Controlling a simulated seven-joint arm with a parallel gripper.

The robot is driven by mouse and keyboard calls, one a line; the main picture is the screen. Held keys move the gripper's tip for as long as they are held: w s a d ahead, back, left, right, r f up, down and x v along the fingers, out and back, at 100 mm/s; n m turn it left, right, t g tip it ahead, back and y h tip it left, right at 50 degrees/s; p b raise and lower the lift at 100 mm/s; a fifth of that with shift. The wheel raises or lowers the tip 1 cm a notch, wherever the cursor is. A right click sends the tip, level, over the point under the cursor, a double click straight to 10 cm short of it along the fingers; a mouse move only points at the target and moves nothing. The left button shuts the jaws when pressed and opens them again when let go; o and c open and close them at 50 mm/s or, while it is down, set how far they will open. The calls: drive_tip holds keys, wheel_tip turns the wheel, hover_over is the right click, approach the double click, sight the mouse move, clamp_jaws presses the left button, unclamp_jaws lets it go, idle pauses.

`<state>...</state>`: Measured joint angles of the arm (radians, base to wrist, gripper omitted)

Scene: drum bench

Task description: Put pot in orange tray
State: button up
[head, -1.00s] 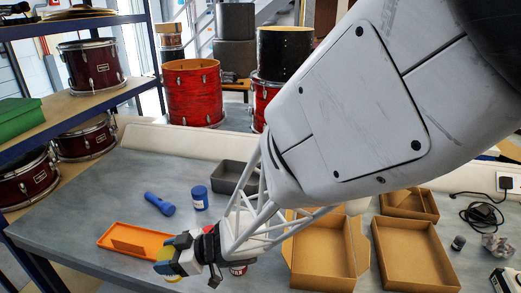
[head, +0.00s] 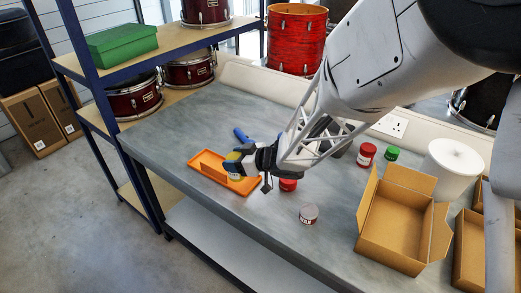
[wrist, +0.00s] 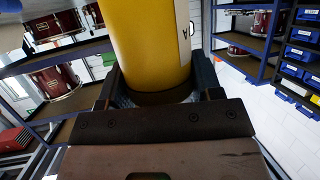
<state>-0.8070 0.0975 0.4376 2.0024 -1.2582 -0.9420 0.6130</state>
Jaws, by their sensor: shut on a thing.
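My gripper (head: 234,167) is over the tray's right part. It is shut on a yellow pot (head: 235,177), which shows only as a small patch in the head view, mostly hidden by the jaws. In the wrist view the pot (wrist: 150,45) is a large yellow cylinder with a pale strip on its right side, between the jaws. I cannot tell whether it touches the tray floor.
A blue torch (head: 242,135) lies behind the tray. A green pot (head: 392,153), white roll (head: 452,168) and open cardboard box (head: 396,225) stand right.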

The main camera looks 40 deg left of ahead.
drive_tip(key=shift+w+a, duration=0.1)
drive_tip(key=shift+a, duration=0.1)
drive_tip(key=shift+f, duration=1.75)
drive_tip(key=shift+f, duration=0.5)
drive_tip(key=o, duration=1.1)
drive_tip(key=shift+c, duration=0.2)
